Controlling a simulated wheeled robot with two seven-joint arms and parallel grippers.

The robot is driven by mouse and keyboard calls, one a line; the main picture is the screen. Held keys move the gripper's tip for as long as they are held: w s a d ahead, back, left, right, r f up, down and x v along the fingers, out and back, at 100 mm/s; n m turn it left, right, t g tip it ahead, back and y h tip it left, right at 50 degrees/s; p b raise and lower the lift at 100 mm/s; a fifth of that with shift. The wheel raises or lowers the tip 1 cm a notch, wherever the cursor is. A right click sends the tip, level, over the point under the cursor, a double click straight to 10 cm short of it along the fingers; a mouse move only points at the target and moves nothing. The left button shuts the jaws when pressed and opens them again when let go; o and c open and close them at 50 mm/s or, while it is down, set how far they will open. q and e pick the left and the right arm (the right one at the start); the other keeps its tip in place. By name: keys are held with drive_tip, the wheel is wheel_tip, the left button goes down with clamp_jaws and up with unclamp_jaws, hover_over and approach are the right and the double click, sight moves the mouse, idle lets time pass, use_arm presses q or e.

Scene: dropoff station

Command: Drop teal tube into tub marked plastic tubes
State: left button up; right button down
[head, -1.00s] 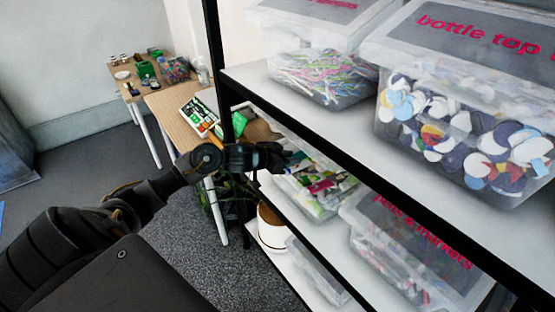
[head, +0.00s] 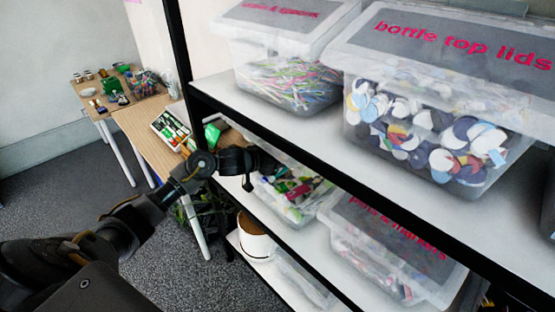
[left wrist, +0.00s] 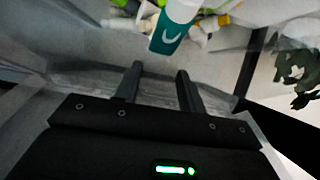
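The teal tube (left wrist: 170,32) has a white end and shows in the left wrist view just beyond my fingertips, apart from them. It is over or among white, green and yellow tubes; I cannot tell whether it rests on them. My left gripper (left wrist: 160,72) is open with nothing between its fingers. In the head view my left gripper (head: 262,162) is at the near side of a clear tub (head: 300,217) of mixed tubes on the middle shelf. This tub's label is not readable. My right gripper is not in view.
Above is a shelf with a tub marked bottle top lids (head: 430,125) and another tub (head: 290,85). A tub with red lettering (head: 385,250) stands right of the tube tub. Black shelf edges are close to my arm. Wooden tables (head: 145,135) stand at the back left.

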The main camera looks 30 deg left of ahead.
use_arm(q)
drive_tip(key=shift+o, duration=1.2)
drive_tip(key=v, duration=1)
drive_tip(key=shift+s+r+b, duration=0.15)
drive_tip(key=shift+s+b, duration=0.25)
drive_tip(key=shift+b, duration=0.05)
